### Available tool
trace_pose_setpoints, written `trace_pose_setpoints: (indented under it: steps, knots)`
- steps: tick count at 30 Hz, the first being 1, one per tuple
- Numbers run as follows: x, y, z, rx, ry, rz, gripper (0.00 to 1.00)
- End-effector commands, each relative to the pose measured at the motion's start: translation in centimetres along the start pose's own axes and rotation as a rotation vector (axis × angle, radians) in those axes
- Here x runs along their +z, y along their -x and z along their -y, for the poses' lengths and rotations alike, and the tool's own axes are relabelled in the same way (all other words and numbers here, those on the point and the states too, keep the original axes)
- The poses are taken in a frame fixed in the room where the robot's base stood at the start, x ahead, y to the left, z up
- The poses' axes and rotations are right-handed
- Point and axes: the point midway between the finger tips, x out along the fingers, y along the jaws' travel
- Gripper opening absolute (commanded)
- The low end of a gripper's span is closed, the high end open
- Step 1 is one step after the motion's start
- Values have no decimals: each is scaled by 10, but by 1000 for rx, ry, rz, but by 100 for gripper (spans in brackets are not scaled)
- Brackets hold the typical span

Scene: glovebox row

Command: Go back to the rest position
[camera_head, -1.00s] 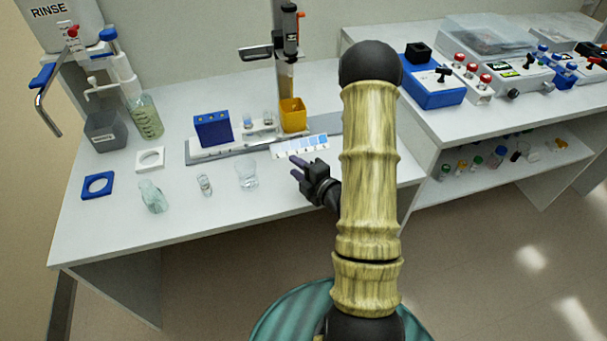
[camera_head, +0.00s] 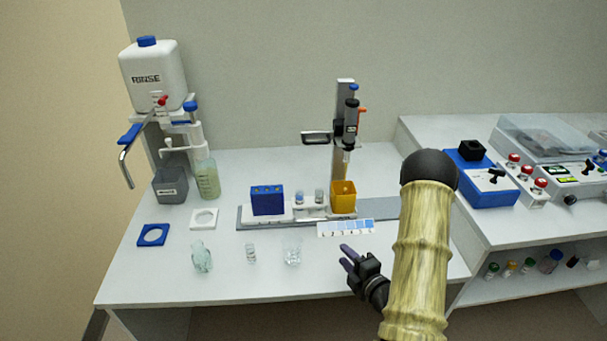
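My gripper (camera_head: 347,257) is above the front right part of the white bench (camera_head: 190,283), to the right of a small clear beaker (camera_head: 292,252). Its two dark fingers point up and left and stand apart, with nothing visible between them. My arm reaches in from the lower right, beside the bench. The gripper touches none of the glassware.
Behind are a blue rack (camera_head: 267,200), a yellow cup (camera_head: 343,197), a dispenser stand (camera_head: 342,130) and a rinse tank (camera_head: 153,78). A blue box (camera_head: 484,185) sits right.

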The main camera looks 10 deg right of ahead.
Motion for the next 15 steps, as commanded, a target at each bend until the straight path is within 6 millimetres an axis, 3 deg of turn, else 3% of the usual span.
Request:
trace_pose_setpoints:
  steps: [8,15]
  knots:
    - [-5,-8,-13,-86,-51,1,33]
    - [-12,-16,-43,-308,-238,92,33]
